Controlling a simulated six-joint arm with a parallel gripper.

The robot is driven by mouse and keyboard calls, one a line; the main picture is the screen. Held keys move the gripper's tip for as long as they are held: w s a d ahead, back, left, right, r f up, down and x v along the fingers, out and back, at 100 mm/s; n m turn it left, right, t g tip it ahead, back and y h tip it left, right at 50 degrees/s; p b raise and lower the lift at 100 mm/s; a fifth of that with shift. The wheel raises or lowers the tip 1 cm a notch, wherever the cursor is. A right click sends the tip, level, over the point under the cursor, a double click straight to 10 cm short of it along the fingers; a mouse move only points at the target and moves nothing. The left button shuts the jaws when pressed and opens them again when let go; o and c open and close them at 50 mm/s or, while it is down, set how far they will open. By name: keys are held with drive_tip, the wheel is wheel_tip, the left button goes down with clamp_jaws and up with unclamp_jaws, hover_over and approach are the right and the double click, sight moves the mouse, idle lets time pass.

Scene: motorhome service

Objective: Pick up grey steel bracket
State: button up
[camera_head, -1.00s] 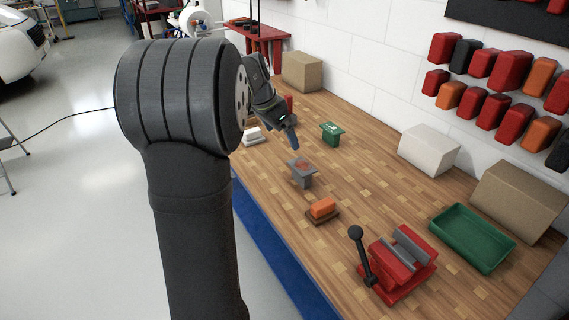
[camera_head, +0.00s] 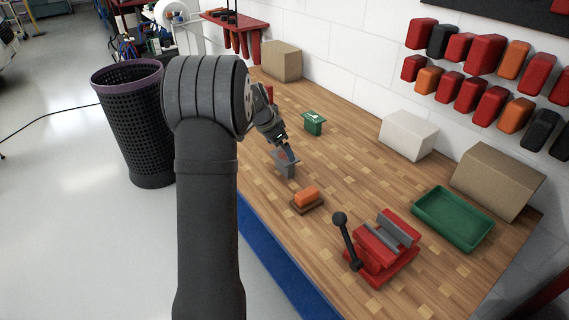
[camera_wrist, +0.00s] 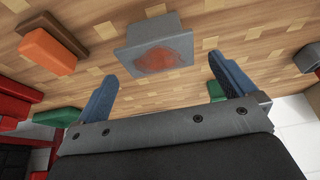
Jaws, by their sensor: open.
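The grey steel bracket (camera_head: 286,166) stands on the wooden workbench (camera_head: 340,185), left of the middle. In the wrist view the bracket (camera_wrist: 155,52) has a flat grey plate with a reddish patch, and a narrower part behind it at the top edge. My gripper (camera_head: 288,153) is just above and beside the bracket in the head view and partly covers it. In the wrist view my gripper (camera_wrist: 165,80) has its two blue fingers spread wide, with nothing between them. The bracket's plate is beyond the fingertips, roughly between them; contact cannot be told.
An orange block on a brown base (camera_head: 307,197) stands close in front of the bracket. A green piece (camera_head: 313,122) stands behind. A red vise (camera_head: 382,250), a green tray (camera_head: 453,218) and boxes (camera_head: 408,135) are to the right. Bare wood lies between.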

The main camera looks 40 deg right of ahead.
sight(284, 156)
drive_tip(key=shift+x, duration=2.75)
drive_tip(key=shift+s+r, duration=0.1)
drive_tip(key=shift+s, duration=0.05)
drive_tip(key=c, duration=1)
drive_tip(key=shift+o, duration=0.2)
